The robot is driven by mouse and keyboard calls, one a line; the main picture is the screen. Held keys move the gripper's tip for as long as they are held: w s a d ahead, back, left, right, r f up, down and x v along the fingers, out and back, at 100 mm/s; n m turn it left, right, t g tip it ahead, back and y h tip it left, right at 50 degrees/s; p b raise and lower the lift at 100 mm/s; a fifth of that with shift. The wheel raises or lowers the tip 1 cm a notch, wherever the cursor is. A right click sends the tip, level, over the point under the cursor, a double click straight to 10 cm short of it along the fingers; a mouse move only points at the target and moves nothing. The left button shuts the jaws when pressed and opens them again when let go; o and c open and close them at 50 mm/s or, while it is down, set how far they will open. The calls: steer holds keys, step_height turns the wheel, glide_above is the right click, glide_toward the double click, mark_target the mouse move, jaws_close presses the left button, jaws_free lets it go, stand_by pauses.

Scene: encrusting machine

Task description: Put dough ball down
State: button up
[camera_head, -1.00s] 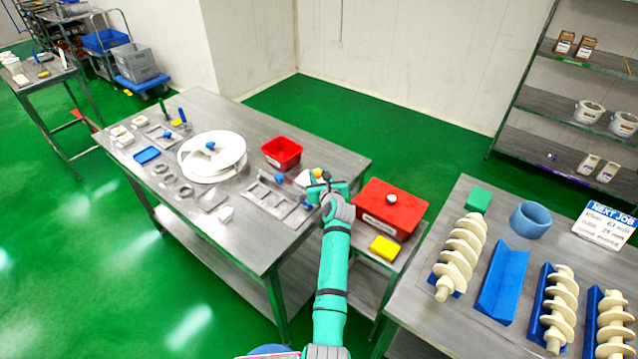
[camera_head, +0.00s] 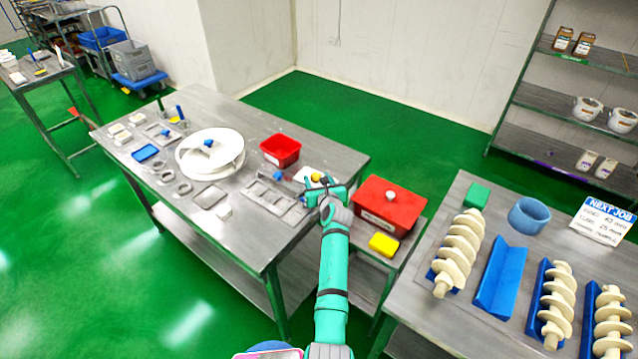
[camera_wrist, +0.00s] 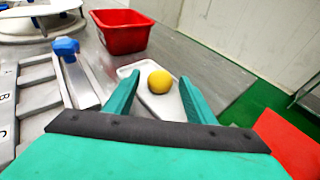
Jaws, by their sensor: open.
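The yellow dough ball (camera_wrist: 160,82) shows between the two fingers of my gripper (camera_wrist: 160,88) in the wrist view. The fingers are open, with a gap visible on each side of the ball. The ball appears to rest on a white tray (camera_wrist: 158,103) on the steel table; exact contact beneath it is hidden. In the head view the ball (camera_head: 316,177) is a small yellow spot just beyond my gripper (camera_head: 323,190), with the white tray (camera_head: 306,172) partly behind it.
A red bin (camera_head: 280,151) stands behind the tray. A blue-knobbed tool (camera_wrist: 66,50) and a slotted metal plate (camera_head: 272,203) lie to the left. A lidded red box (camera_head: 390,206) and a yellow block (camera_head: 384,244) are close on the right.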

steer(key=v, duration=1.2)
stand_by(0.4)
